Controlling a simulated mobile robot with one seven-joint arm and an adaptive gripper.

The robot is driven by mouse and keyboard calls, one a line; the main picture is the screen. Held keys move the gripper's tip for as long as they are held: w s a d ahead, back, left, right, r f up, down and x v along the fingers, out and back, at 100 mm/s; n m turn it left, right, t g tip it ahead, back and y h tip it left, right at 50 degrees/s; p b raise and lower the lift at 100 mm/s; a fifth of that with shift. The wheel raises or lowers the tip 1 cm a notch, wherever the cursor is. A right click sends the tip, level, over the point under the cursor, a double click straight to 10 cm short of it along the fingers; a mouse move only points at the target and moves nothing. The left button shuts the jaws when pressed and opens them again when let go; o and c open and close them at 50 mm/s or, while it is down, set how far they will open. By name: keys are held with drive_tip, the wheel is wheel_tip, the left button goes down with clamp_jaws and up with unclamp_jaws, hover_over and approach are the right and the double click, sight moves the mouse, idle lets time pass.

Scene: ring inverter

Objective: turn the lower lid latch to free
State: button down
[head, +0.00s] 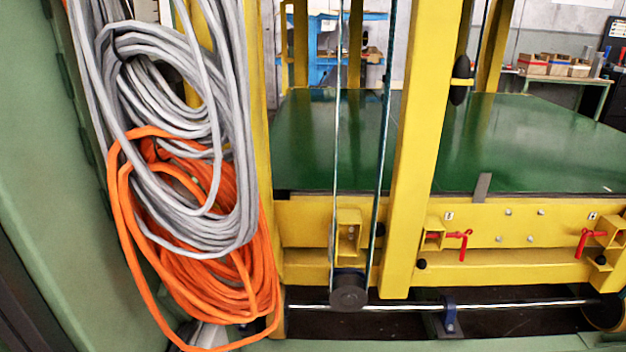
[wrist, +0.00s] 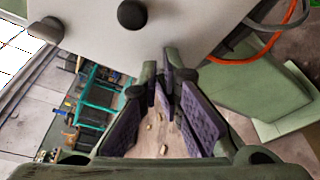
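Two red latch handles show on the yellow frame (head: 515,213) in the head view. The left red handle (head: 462,246) has a short bar running right from its yellow bracket and an arm hanging down. The right red handle (head: 584,242) hangs down and slightly left beside another bracket. I cannot tell which of them is the lower lid latch, and the small labels above them are too small to read. My gripper (wrist: 165,78) shows only in the wrist view. Its purple-padded fingers come together at the tips, with nothing visible held. It is apart from both handles, which are not in the wrist view.
Grey cable (head: 160,90) and orange cable (head: 200,245) coils hang at the left in the head view. A yellow upright (head: 418,150) stands left of the handles. A green plate (head: 540,140) lies behind. The wrist view shows a pale panel (wrist: 90,30) with dark knobs.

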drive_tip(key=shift+w+a+f+b, duration=0.15)
drive_tip(key=shift+f+b, duration=0.25)
drive_tip(key=shift+b, duration=0.55)
drive_tip(key=shift+w+d+f+b, duration=0.15)
drive_tip(key=shift+f+b, duration=0.25)
drive_tip(key=shift+b, duration=0.5)
drive_tip(key=shift+w+a, duration=0.1)
drive_tip(key=shift+w, duration=0.05)
drive_tip(key=s+b+v, duration=0.1)
drive_tip(key=b+v, duration=0.1)
drive_tip(key=v, duration=0.4)
drive_tip(key=shift+f, duration=0.3)
drive_tip(key=shift+w, duration=0.1)
